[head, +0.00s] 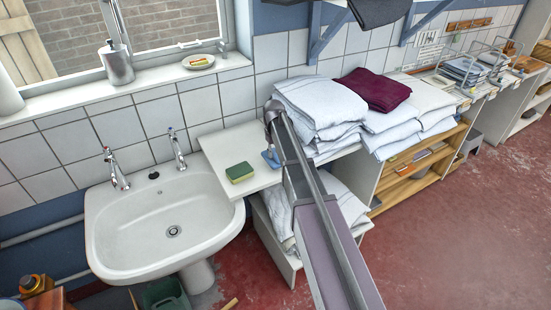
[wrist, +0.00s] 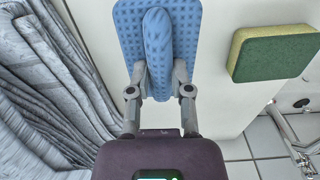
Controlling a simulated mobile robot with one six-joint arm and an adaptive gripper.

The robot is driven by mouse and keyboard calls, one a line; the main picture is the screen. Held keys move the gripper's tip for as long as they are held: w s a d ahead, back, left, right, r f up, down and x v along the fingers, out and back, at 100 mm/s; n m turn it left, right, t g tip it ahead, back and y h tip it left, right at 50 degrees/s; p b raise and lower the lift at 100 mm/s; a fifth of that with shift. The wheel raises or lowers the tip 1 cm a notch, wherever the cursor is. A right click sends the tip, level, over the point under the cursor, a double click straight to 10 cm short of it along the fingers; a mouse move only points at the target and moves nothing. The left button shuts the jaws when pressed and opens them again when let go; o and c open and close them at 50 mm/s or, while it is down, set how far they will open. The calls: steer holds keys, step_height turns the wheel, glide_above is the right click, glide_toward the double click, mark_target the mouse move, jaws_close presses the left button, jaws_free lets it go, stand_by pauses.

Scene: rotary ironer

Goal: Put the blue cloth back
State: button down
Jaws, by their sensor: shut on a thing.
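The blue cloth (wrist: 186,22) has a dimpled texture and shows at the top of the wrist view, with a raised fold in its middle. My gripper (wrist: 160,78) is shut on that fold. In the head view a small piece of the blue cloth (head: 270,159) shows beside my arm, at the right end of the white board by the sink. My arm hides most of the gripper there. I cannot tell whether the cloth touches the board.
A yellow-green sponge (head: 240,172) lies on the white board (head: 222,146), left of the cloth. The sink (head: 140,225) is further left. Stacked white towels (head: 318,98) stand close on the right, with a maroon cloth (head: 373,89) beyond. Grey-white folded fabric (wrist: 45,90) fills the wrist view's left.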

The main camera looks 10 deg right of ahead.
mark_target(274, 157)
steer(key=shift+w+f, duration=0.2)
steer(key=shift+w, duration=0.3)
step_height(274, 157, down, 3)
steer(key=b, duration=0.3)
steer(key=shift+s+f+b, duration=0.1)
steer(key=shift+b, duration=0.2)
steer(key=c, duration=0.5)
jaws_free()
steer(key=shift+c, duration=0.2)
step_height(274, 157, up, 12)
steer(key=p, duration=1.2)
